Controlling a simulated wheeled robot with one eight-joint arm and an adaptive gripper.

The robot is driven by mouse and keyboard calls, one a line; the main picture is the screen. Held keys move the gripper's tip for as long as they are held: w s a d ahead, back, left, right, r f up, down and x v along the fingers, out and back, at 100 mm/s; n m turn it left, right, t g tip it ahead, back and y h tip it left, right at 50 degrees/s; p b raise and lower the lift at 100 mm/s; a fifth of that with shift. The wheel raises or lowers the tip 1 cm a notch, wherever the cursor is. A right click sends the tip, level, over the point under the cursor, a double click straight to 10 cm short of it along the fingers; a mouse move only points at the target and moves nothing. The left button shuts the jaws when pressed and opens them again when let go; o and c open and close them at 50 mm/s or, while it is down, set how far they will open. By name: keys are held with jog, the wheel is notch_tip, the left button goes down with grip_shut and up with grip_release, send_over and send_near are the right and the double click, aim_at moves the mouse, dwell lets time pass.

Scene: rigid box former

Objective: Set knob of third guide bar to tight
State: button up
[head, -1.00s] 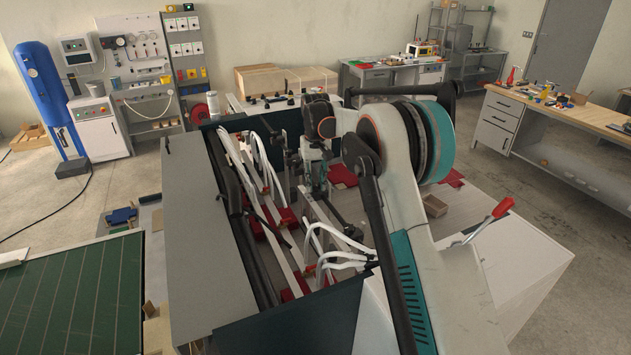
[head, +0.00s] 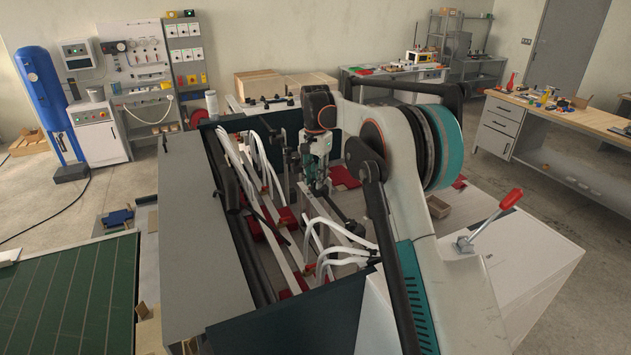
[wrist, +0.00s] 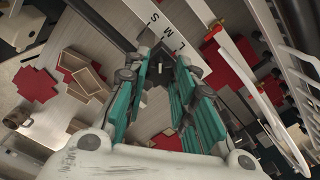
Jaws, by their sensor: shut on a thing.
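My gripper (head: 316,184) points down into the open box former, among its guide bars. In the wrist view its teal-sided fingers (wrist: 164,66) come together on a small dark knob (wrist: 165,55), with a pale pin showing between the tips. The fingers hide most of the knob, so I cannot read its setting. A pale bar marked S, M, L (wrist: 168,24) lies just beyond the fingertips. In the head view, guide bars (head: 277,238) run lengthwise inside the machine; my arm hides part of them.
White curved hoses (head: 325,232) rise close to my gripper. The machine's grey side panel (head: 195,240) and dark front wall (head: 290,325) bound the work space. Red pads (wrist: 228,62) and small cardboard boxes (wrist: 85,75) lie below. A red-handled lever (head: 510,199) stands at right.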

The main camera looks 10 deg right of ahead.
aim_at(315, 180)
jog(key=m+b, duration=0.1)
jog(key=m, duration=0.3)
jog(key=shift+m, duration=0.3)
jog(key=shift+m+b, duration=0.6)
jog(key=shift+m, duration=1.6)
jog(key=o, duration=0.8)
notch_tip(315, 180, up, 12)
